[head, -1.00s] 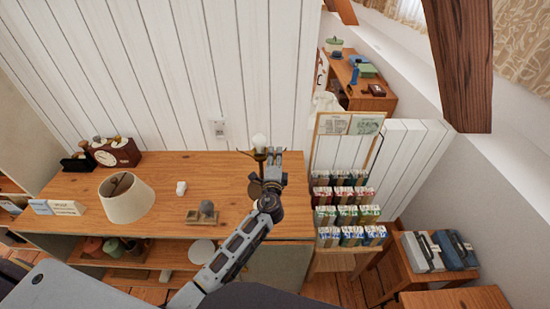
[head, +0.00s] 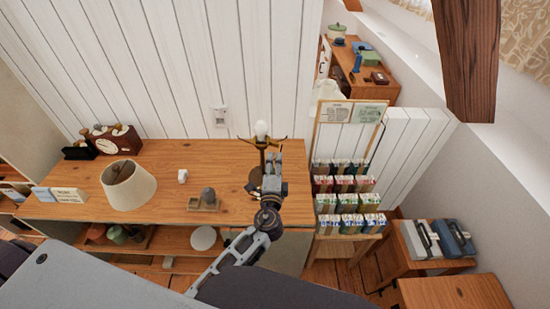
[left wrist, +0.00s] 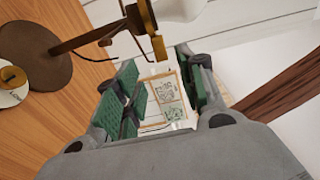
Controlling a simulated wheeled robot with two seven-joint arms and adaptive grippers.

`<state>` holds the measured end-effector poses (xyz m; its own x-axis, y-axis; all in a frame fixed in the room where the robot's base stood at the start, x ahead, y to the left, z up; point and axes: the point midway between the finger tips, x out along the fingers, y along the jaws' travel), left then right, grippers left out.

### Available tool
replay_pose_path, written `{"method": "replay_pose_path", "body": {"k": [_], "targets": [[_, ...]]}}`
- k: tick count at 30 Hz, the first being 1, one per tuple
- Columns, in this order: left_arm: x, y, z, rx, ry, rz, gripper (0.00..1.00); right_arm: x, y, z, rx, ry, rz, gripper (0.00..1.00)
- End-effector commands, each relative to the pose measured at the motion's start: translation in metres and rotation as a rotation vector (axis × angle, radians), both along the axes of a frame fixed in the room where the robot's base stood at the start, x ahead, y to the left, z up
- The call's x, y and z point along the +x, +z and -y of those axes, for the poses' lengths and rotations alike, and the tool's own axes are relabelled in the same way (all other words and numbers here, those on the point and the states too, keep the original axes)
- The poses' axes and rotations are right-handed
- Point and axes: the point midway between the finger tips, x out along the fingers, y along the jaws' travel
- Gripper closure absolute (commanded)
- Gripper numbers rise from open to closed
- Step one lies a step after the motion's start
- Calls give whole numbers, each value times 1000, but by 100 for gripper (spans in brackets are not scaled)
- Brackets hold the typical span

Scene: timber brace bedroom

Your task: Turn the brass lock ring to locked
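A lamp without its shade stands at the right end of the wooden counter, with a white bulb (head: 261,129) on top. In the left wrist view its round dark base (left wrist: 35,58) and thin stem show, with brass parts (left wrist: 148,20) near the bulb end. I cannot tell which brass part is the lock ring or how it is turned. My left gripper (head: 268,172) is in front of the lamp's stem. In the left wrist view the gripper (left wrist: 163,85) has its green-padded fingers apart, with nothing between them; the brass parts lie just beyond the fingertips. My right gripper is not in view.
A cream lampshade (head: 129,186), a small white piece (head: 183,176), a wooden tray with a grey knob (head: 208,197) and a clock (head: 107,143) are on the counter (head: 160,215). A rack of colourful packets (head: 345,200) stands close at the right. A timber brace (head: 470,60) slopes at upper right.

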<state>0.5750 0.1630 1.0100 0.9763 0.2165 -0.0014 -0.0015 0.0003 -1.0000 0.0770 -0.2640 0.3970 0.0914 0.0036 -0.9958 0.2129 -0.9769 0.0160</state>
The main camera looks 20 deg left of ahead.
Motion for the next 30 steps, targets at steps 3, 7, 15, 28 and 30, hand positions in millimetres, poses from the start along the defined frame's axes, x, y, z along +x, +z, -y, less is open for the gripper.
{"method": "replay_pose_path", "body": {"k": [3, 7, 15, 28, 30], "targets": [[-11, -1, 3, 1, 0, -1, 61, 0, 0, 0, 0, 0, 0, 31], [-19, 0, 5, -1, 0, -1, 61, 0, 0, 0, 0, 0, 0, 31], [-24, 0, 5, 0, 0, 0, 61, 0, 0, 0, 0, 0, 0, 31], [-16, 12, 5, -1, 0, 24, 94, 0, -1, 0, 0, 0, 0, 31], [-9, 22, 5, 0, 0, 45, 100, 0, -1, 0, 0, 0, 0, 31]]}}
